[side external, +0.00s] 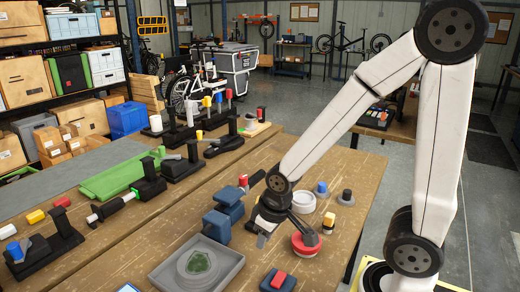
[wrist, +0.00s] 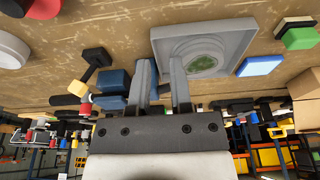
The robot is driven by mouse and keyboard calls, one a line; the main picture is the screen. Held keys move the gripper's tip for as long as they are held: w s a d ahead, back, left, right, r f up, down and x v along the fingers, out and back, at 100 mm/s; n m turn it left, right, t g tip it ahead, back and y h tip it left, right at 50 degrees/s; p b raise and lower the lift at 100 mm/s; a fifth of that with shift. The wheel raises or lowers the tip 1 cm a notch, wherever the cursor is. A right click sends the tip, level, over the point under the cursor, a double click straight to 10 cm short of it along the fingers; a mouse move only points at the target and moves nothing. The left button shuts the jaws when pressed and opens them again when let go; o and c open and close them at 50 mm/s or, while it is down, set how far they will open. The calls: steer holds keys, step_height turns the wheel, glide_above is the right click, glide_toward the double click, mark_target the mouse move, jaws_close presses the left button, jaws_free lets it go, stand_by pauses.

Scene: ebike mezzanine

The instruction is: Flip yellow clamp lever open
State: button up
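Which yellow part is the clamp lever is unclear. In the side view an upright yellow-tipped handle (side external: 207,101) stands among black toggle clamps (side external: 180,165) at the back of the bench, beside red-tipped ones. A yellow block-like tip (side external: 36,216) shows at the far left, near a black clamp (side external: 42,248) with a blue tip. A small yellow piece (wrist: 86,108) shows left of the fingers in the wrist view. My gripper (side external: 263,238) is over the near bench, far from the upright yellow handle. In the wrist view its two fingers (wrist: 163,68) are apart, with nothing between them.
Close to my gripper are a grey tray (side external: 165,272) with a green emblem, blue blocks (side external: 217,225), a red round part (side external: 306,245) and a white cylinder (side external: 303,202). A green tray (side external: 115,178) and a black tool lie farther left. A bare wood strip (side external: 130,245) runs between the rows.

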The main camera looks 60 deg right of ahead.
steer(key=shift+w+d, duration=0.15)
steer(key=shift+w, duration=0.1)
jaws_close()
steer(key=w+d+m+g, duration=0.1)
steer(key=w+d+m, duration=0.3)
steer(key=d, duration=0.5)
steer(key=w+d+r+m+y, duration=0.1)
steer(key=w+d+m, duration=0.3)
steer(key=d+m, duration=0.4)
steer(key=w+d+r+m+g, duration=0.1)
steer(key=w+d+m, duration=0.3)
steer(key=d, duration=0.6)
steer(key=shift+d+m+g+y, duration=0.3)
steer(key=shift+m+y, duration=0.1)
steer(key=shift+m, duration=0.5)
steer(key=shift+a+r, duration=0.1)
